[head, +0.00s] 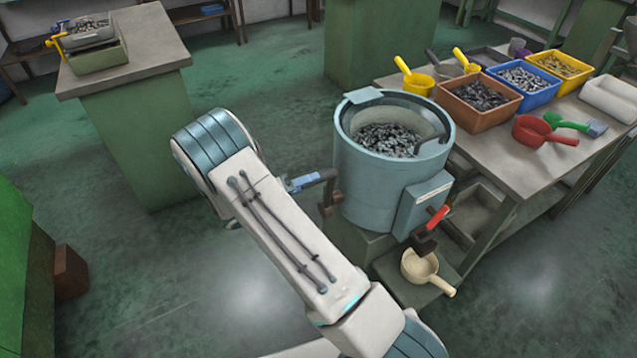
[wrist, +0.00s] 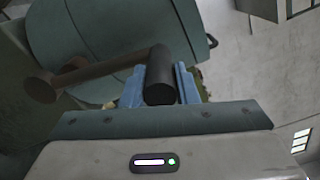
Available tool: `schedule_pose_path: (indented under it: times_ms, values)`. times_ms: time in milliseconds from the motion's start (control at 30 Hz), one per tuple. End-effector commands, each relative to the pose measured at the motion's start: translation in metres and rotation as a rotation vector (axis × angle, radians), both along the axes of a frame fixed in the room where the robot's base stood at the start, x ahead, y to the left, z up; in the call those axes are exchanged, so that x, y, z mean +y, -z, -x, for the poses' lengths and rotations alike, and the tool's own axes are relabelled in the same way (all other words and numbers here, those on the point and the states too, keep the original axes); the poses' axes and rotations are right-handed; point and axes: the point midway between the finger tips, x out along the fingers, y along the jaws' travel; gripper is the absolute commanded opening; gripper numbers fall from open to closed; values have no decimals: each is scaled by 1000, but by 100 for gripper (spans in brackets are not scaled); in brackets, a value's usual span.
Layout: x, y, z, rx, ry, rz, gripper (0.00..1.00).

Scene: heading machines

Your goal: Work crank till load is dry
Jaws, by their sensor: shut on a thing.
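A round blue-grey dryer drum (head: 378,185) stands at the middle of the head view on a green base. Its top is open and a load of small dark grey metal pieces (head: 388,139) lies inside. I cannot tell how wet or dry the pieces are. A crank with a dark handle (head: 322,176) sticks out of the drum's left side. My gripper (head: 302,183) is shut on that handle. In the wrist view the black handle (wrist: 160,78) stands between my blue fingers, and a brown crank arm (wrist: 100,70) runs left from it to a hub.
A red-handled spout (head: 432,222) is on the drum's front, above a cream scoop (head: 424,269). A table (head: 540,165) at right holds orange (head: 484,112), blue (head: 520,88) and yellow bins (head: 560,68) of parts, and scoops. A bench (head: 125,50) stands at left. Floor between is clear.

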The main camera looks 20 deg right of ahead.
Motion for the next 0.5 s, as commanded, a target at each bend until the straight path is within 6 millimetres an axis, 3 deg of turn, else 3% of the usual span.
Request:
schedule_pose_path:
  times_ms: [200,500]
  values:
    - [3,-3,-16,18,0,6,0]
    - [2,-3,-25,16,3,3,0]
